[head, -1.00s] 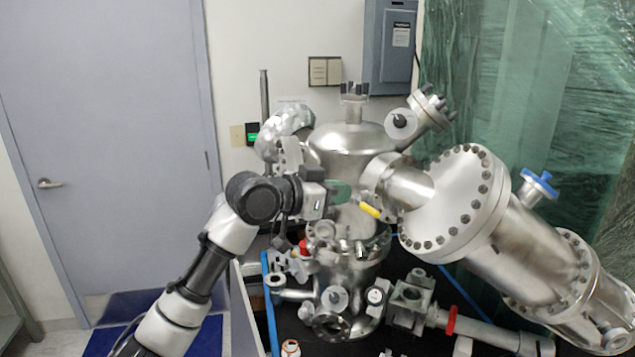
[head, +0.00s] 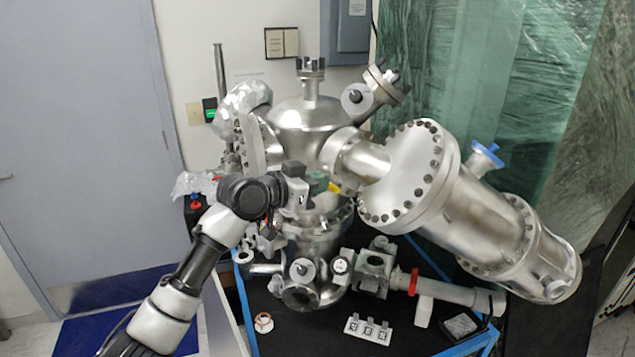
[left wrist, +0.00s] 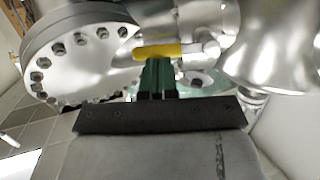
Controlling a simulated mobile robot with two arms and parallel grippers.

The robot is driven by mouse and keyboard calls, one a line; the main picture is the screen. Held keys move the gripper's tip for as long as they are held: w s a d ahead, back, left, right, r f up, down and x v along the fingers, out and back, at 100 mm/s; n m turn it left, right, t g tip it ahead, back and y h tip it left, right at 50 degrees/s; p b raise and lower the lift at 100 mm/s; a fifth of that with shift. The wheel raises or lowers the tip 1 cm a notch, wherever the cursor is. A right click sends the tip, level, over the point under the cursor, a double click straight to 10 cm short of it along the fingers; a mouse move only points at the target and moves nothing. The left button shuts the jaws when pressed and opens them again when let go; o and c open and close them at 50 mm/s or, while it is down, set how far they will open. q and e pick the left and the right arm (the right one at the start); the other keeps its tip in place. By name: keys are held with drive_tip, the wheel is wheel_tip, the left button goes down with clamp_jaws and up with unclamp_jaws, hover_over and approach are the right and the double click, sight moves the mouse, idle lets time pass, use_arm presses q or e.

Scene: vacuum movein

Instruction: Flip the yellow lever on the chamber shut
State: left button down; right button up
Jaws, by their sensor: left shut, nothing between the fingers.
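The yellow lever (head: 335,188) shows as a small patch beside the steel chamber (head: 306,125), partly hidden by my left gripper. In the left wrist view the lever (left wrist: 160,51) lies about level across the picture, with its silver pivot end at the right. My left gripper (head: 319,182) has green fingers, shut and empty, at the chamber's front. In the left wrist view the fingertips (left wrist: 157,66) are just below the lever's middle. I cannot tell whether they touch it. My right gripper is not in view.
A large bolted flange and steel cylinder (head: 480,217) reach out to the right of the lever. Valves and small ports crowd the chamber below. A black table (head: 400,340) with blue edging holds a white plate of small fittings (head: 368,329). A door (head: 80,130) stands at left.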

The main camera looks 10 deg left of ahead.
use_arm(q)
drive_tip(key=shift+f, duration=0.15)
drive_tip(key=shift+s+d+f+m+t+y+b, duration=0.1)
drive_tip(key=shift+f+m+t+y+b, duration=0.3)
drive_tip(key=shift+m+b, duration=0.65)
drive_tip(key=shift+f+m+t+b, duration=0.15)
drive_tip(key=shift+f+m+b, duration=0.45)
drive_tip(key=shift+m, duration=0.25)
drive_tip(key=shift+f+m+t+b, duration=0.15)
drive_tip(key=shift+f+m+b, duration=0.3)
drive_tip(key=shift+m+b, duration=0.3)
drive_tip(key=shift+f+m+y, duration=0.15)
drive_tip(key=shift+m+y, duration=0.15)
drive_tip(key=shift+m, duration=0.05)
drive_tip(key=shift+w+a+f+m+t+b, duration=0.2)
drive_tip(key=shift+f+m+b, duration=0.2)
drive_tip(key=shift+m, duration=0.4)
drive_tip(key=shift+w+a+f+m+t+b, duration=0.15)
drive_tip(key=shift+f+m+b, duration=0.25)
drive_tip(key=shift+m, duration=0.4)
drive_tip(key=shift+w+a+f+m+t+y, duration=0.2)
drive_tip(key=shift+a+f+m+t, duration=0.15)
drive_tip(key=shift+m, duration=0.55)
drive_tip(key=shift+w+a+f+m+t+y, duration=0.1)
drive_tip(key=shift+w+a+f+m+t, duration=0.2)
drive_tip(key=shift+m, duration=0.6)
idle(1.5)
